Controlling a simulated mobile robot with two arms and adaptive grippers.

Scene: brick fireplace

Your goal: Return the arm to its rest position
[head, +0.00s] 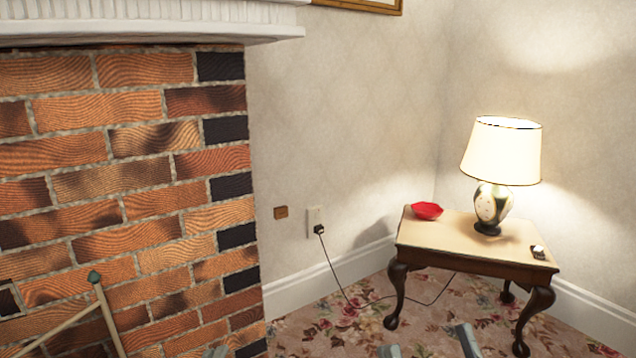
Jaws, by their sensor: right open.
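My right gripper (427,343) shows at the bottom edge, right of centre. Only its two grey fingertips are in view, spread apart with carpet between them, so it is open and empty. It is low in the picture, in front of the small wooden table (450,240) and apart from it. The rest of the right arm is below the frame. A small grey tip (216,352) at the bottom edge, left of centre, may be part of my left gripper. Too little of it shows to tell its state.
The table holds a lit lamp (493,205), a red bowl (427,211) and a small object (538,252). A brick fireplace (120,190) fills the left under a white mantel (150,22). A cord (345,292) runs from the wall socket. Floral carpet (330,325) lies open before the table.

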